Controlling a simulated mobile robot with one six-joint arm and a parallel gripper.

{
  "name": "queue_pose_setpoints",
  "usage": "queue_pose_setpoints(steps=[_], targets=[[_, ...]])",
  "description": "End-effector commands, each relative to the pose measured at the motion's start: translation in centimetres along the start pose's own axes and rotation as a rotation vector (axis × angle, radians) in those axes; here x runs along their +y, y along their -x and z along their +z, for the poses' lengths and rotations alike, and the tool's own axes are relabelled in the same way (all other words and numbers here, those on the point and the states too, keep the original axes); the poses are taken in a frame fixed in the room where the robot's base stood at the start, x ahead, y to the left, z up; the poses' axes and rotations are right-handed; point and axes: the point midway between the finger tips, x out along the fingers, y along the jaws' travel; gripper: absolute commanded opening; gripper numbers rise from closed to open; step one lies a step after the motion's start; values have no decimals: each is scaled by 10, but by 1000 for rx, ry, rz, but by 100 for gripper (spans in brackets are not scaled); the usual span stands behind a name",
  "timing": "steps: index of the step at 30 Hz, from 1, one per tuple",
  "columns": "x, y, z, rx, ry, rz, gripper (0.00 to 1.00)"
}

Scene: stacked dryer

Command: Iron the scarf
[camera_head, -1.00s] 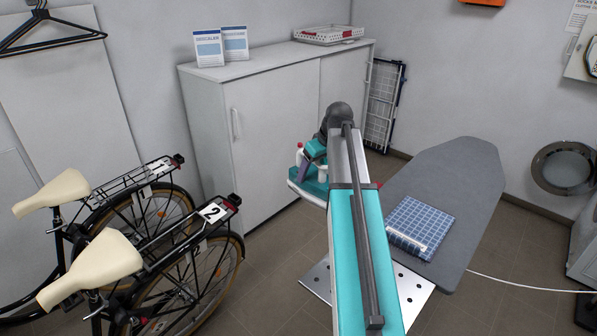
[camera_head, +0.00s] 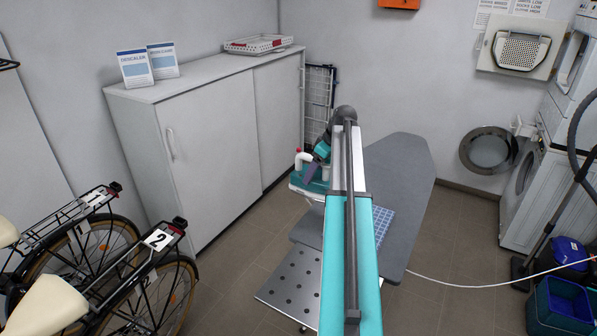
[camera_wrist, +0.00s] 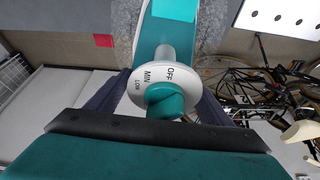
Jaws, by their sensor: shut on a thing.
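The scarf (camera_head: 384,222) is a blue checked, flat folded cloth on the grey ironing board (camera_head: 405,165), partly hidden behind my arm. The iron (camera_head: 308,186) is teal and white and sits in my gripper (camera_head: 322,165), to the left of the board in the head view. In the wrist view, the iron's dial (camera_wrist: 165,90) fills the middle, with OFF, MIN and LOW marks and a teal knob. The dark fingers of my gripper (camera_wrist: 158,105) stand on either side of it. The fingertips' exact contact is hidden behind the dial.
A perforated metal plate (camera_head: 290,285) lies low beside the board. A white cabinet (camera_head: 215,150) stands behind at left, bicycles (camera_head: 130,270) at front left. A drying rack (camera_head: 318,105) leans by the wall. A white cable (camera_head: 470,284) crosses toward blue bins (camera_head: 562,300).

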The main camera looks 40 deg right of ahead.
Motion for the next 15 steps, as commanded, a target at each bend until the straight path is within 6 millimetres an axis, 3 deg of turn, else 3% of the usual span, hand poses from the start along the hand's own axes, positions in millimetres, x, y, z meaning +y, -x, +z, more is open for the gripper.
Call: queue_pose_setpoints(steps=[3,15], targets=[[24,13,16,5,6,0,38],[88,42,85,4,37,-13,38]])
